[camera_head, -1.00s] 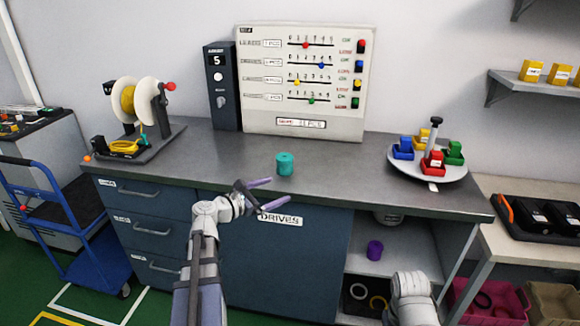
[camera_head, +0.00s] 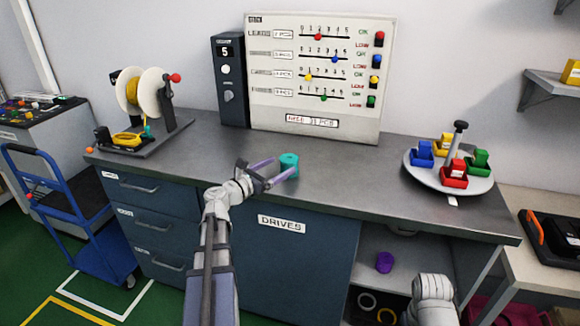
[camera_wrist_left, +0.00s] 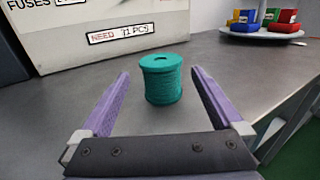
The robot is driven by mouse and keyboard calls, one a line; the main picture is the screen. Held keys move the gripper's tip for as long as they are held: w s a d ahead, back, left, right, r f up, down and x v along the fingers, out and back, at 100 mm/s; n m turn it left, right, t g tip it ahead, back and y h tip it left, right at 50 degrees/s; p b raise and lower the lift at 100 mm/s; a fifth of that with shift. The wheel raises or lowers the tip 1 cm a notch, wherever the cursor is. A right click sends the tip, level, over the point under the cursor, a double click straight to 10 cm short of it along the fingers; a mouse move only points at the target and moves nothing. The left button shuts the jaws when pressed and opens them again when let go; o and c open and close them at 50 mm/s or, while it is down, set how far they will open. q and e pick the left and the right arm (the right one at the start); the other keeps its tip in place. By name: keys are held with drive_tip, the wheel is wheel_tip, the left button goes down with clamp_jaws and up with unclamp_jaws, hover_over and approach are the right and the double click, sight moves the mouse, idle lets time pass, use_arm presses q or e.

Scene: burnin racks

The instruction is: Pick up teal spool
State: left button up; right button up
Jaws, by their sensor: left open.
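The teal spool (camera_head: 289,163) stands upright on the grey worktop near its front edge. In the left wrist view the spool (camera_wrist_left: 161,79) sits between and a little beyond the purple fingers. My left gripper (camera_head: 281,172) is open, with its fingertips at the spool; it also shows in the left wrist view (camera_wrist_left: 160,88). There is a gap on each side of the spool, and the gripper holds nothing. My right arm shows at the lower right, but its gripper is not in view.
A board with sliders (camera_head: 318,75) stands behind the spool. A round tray (camera_head: 417,178) with coloured bins is at the right. A reel stand (camera_head: 160,138) is at the left. A purple spool (camera_head: 384,262) sits on the shelf below. The worktop around the teal spool is clear.

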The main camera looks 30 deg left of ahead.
sight(283, 164)
use_arm(q)
drive_tip(key=shift+x, duration=2.7)
drive_tip(key=shift+s+d, duration=0.1)
drive_tip(key=shift+c, duration=0.4)
drive_tip(key=c, duration=1.3)
